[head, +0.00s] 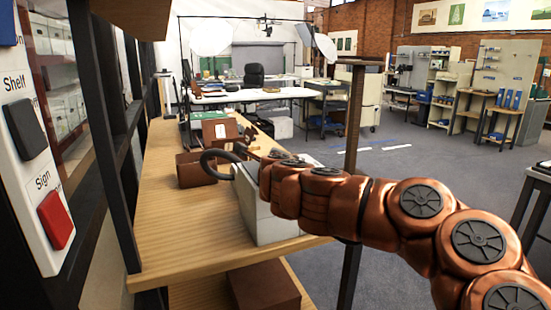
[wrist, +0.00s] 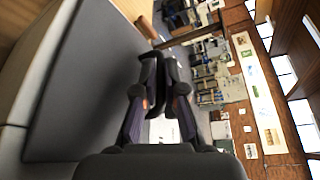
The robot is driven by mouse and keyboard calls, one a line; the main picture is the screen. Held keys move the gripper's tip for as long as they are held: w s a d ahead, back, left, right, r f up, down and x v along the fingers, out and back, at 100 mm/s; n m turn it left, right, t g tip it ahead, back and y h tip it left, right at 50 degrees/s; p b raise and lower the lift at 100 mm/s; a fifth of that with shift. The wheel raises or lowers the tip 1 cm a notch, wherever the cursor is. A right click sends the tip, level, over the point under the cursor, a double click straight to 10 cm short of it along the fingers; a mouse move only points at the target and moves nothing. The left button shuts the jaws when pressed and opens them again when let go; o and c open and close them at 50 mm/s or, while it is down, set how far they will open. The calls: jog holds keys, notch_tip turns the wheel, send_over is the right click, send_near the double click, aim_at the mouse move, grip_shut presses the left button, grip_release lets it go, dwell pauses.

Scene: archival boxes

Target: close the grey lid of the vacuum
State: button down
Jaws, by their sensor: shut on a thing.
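The vacuum (head: 262,215) is a pale grey box with a black hose (head: 213,153) on the wooden shelf top in the head view. Its upper part is partly hidden behind my copper arm. In the wrist view, the grey lid (wrist: 85,85) is a broad dark grey panel filling the left, beside a paler wall of the vacuum (wrist: 22,85). My gripper (wrist: 162,62) has its black fingers close together at the lid's right edge, shut on the lid. The exact contact is hard to see.
Brown boxes (head: 195,170) stand behind the vacuum on the wooden shelf top (head: 165,235). Another brown box (head: 263,287) is on the shelf below. A dark post (head: 352,130) rises at the shelf's right edge. Carpeted floor lies open to the right.

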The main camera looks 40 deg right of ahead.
jog(key=shift+s+d+r, duration=0.15)
jog(key=shift+s+d, duration=0.05)
jog(key=shift+d, duration=0.1)
jog(key=c, duration=1.5)
grip_release()
